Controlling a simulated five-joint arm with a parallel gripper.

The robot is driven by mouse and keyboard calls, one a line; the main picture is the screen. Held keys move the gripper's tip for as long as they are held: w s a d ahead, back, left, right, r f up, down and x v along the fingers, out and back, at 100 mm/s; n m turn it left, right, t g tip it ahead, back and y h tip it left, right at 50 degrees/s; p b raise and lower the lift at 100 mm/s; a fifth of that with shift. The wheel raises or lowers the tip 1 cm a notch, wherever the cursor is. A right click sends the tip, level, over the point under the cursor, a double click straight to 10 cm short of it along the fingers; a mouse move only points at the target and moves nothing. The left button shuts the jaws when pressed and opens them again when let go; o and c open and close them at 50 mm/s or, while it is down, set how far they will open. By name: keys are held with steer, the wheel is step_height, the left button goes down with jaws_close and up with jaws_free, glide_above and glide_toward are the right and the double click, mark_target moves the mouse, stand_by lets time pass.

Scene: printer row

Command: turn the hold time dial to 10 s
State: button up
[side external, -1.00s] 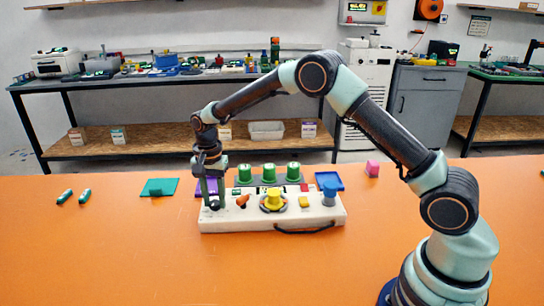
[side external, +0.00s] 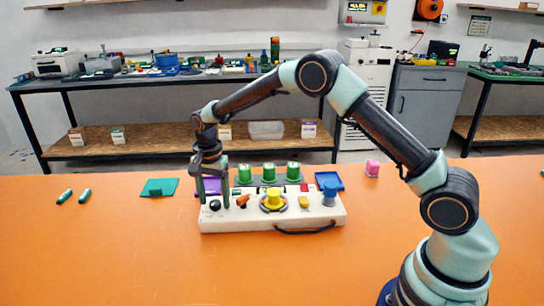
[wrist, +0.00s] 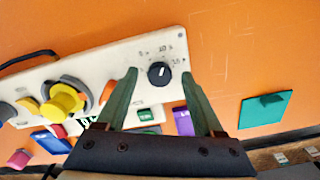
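The hold time dial (wrist: 159,73) is a small black round knob with a white mark on the white panel (wrist: 110,75). Labels 5 s, 10 s and 15 s are printed around it; the mark seems to lean toward the 15 s side, but it is small. My gripper (wrist: 159,73) is open in the wrist view, one green finger on each side of the dial with gaps between. In the side view the dial (side external: 215,205) shows at the panel's left end, between the fingers of my gripper (side external: 213,201). Nothing is held.
An orange lever (side external: 242,200), a yellow knob (side external: 273,199) and a blue knob (side external: 330,195) sit farther right on the panel. Several green cylinders (side external: 269,173) stand behind it. A purple tray (side external: 210,186) lies close behind the dial. The orange table in front is clear.

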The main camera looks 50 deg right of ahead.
mark_target(215, 202)
step_height(215, 202, up, 12)
stand_by(0.6)
steer(key=shift+r, duration=0.15)
steer(key=s+d+r+n+t, duration=0.2)
steer(key=s+r+n, duration=0.25)
steer(key=s, duration=0.35)
steer(key=s+d+r+n+t, duration=0.2)
steer(key=s+r+n, duration=0.2)
steer(key=s+r, duration=0.3)
steer(key=s+d+f+n+t, duration=0.1)
steer(key=s+f+n, duration=0.3)
steer(key=s, duration=0.5)
steer(key=shift+d+f+t, duration=0.3)
